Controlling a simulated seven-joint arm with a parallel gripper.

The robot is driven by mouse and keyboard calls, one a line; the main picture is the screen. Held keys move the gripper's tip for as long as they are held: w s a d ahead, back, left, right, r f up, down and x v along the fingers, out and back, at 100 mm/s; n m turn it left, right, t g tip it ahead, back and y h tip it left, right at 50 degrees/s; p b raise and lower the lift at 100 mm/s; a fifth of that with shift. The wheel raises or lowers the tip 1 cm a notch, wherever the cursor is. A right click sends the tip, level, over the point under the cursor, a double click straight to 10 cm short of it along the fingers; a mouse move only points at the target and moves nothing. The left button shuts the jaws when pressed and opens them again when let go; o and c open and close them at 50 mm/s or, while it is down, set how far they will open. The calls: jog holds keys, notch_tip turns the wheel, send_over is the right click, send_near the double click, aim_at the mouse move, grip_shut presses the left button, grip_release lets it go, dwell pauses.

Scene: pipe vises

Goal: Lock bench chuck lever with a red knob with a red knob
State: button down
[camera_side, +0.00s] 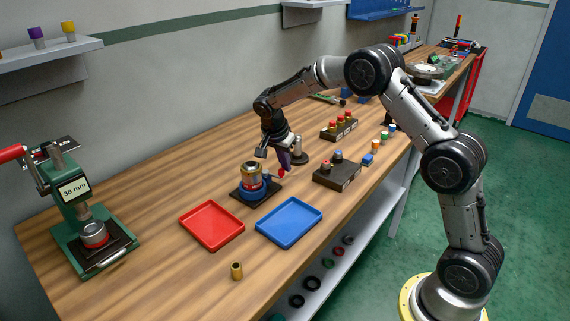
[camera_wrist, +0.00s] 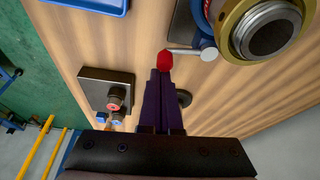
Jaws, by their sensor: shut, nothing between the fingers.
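The bench chuck (camera_side: 252,184) stands on a dark base on the table, with a blue ring and a brass-collared metal part upright in it. In the wrist view the chuck (camera_wrist: 262,28) is at the upper right. Its short metal lever (camera_wrist: 186,51) points left and ends in a red knob (camera_wrist: 165,59). The knob (camera_side: 282,173) shows right of the chuck in the side view. My gripper (camera_side: 285,166) has purple fingers, shut and empty. In the wrist view its fingertips (camera_wrist: 160,74) are right at the knob's near side; I cannot tell whether they touch it.
A red tray (camera_side: 184,221) and a blue tray (camera_side: 264,229) lie in front of the chuck. Dark blocks with capped pegs (camera_side: 337,179) (camera_side: 331,133) stand to the right. A green press (camera_side: 70,205) is at the left. A small brass piece (camera_side: 236,271) stands near the front edge.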

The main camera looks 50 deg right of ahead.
jog(key=d, duration=0.4)
jog(key=v, duration=1)
jog(key=shift+w, duration=0.15)
jog(key=shift+a, duration=0.15)
